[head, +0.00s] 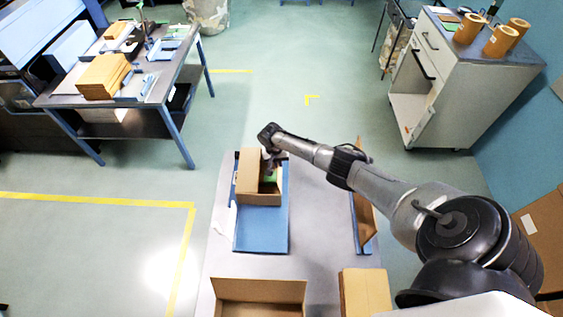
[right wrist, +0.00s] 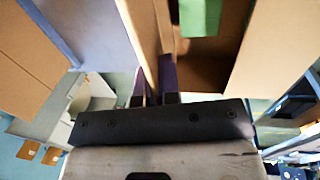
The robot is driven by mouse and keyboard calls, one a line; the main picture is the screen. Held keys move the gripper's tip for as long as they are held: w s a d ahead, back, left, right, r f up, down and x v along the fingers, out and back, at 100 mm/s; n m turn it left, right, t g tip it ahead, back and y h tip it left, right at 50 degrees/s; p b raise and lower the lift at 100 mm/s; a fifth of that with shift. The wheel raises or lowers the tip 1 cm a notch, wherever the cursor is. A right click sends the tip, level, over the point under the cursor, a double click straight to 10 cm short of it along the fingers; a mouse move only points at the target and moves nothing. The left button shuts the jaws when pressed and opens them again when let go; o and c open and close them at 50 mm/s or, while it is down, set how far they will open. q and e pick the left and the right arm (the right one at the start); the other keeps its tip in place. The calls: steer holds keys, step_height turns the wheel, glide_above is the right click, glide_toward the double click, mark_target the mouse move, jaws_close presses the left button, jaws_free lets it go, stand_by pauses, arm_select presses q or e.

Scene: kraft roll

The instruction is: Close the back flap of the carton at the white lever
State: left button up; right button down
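The brown carton (head: 260,199) stands at the far end of the blue tray (head: 262,238). Its left part is covered by a cardboard panel, and a gap on its right shows something green inside. A green thing (right wrist: 199,17) shows inside the carton. My left gripper is not in view. I cannot make out the white lever for certain.
An open brown box (head: 260,291) and a cardboard stack (head: 365,292) are at the near end of the grey table (head: 318,225). A blue rack with cardboard (head: 364,222) stands at right, under my right arm. A white piece (head: 230,221) lies left of the tray.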

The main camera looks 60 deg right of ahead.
steer(key=shift+w+a+g, duration=0.1)
steer(key=shift+w+g, duration=0.1)
steer(key=shift+g, duration=0.1)
stand_by(0.4)
steer(key=c, duration=1.3)
jaws_free()
steer(key=v, duration=0.9)
steer(key=p+v, duration=0.1)
steer(key=v, duration=0.3)
steer(key=shift+w+a+r, duration=0.15)
steer(key=shift+a+r, duration=0.15)
steer(key=shift+r, duration=0.05)
steer(key=shift+c, duration=0.2)
